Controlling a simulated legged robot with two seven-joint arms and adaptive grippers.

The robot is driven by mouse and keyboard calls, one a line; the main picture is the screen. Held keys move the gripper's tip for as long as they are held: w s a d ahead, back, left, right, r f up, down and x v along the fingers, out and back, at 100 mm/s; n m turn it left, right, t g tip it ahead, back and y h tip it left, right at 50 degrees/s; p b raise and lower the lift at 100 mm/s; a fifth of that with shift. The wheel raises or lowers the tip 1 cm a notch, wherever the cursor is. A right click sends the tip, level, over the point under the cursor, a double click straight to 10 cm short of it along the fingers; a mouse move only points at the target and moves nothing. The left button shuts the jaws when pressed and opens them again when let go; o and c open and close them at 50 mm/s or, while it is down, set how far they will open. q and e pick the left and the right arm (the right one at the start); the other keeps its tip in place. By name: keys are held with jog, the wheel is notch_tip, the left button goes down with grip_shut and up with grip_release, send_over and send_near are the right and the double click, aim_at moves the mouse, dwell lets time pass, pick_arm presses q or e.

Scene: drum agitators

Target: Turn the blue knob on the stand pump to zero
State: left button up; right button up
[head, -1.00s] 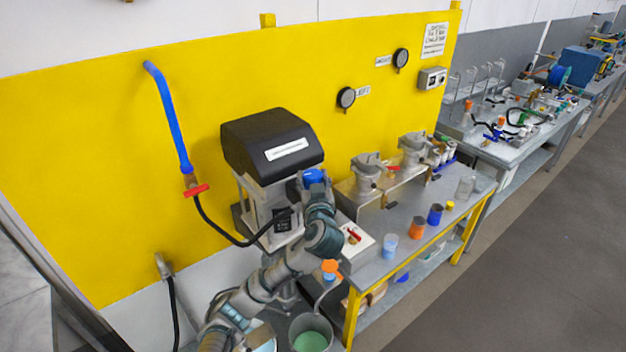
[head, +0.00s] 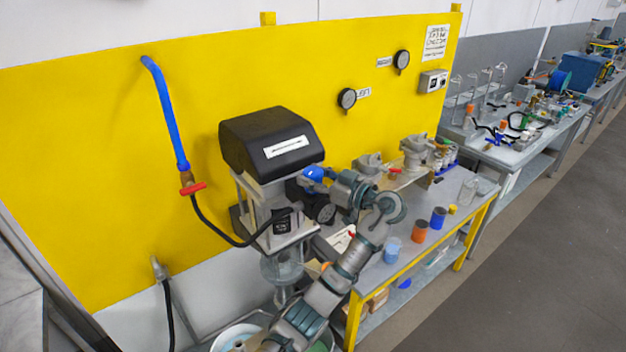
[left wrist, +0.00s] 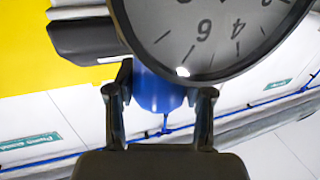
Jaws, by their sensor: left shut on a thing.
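The stand pump (head: 245,150) has a black top housing with a white label and stands against the yellow panel. The blue knob (head: 314,173) is at its right side. My left gripper (head: 326,179) reaches the knob from the right, its fingertips small and partly hidden. In the left wrist view the gripper (left wrist: 161,92) has one finger on each side of the blue knob (left wrist: 158,92) and is shut on it. A dial (left wrist: 215,35) with upside-down numerals, 4 and 6 among them, shows just above the knob. The knob's pointer is hidden. My right gripper is not in view.
A blue pipe (head: 165,110) with a red valve handle (head: 193,189) and a black hose are left of the pump. Light blue (head: 392,250), orange (head: 420,232) and dark blue cups (head: 438,217) stand on the bench right of my arm. Open floor lies at right.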

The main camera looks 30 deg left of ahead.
pick_arm(q)
jog(key=shift+r+n+g, duration=0.2)
jog(key=shift+n+g, duration=0.4)
jog(key=shift+g, duration=0.4)
jog(key=o, duration=1.2)
jog(key=shift+w, duration=0.1)
jog(key=shift+c, duration=0.2)
jog(key=shift+f, duration=0.1)
jog(key=shift+d, duration=0.1)
jog(key=d, duration=1.2)
jog(key=shift+w, duration=0.2)
jog(key=shift+f, duration=0.1)
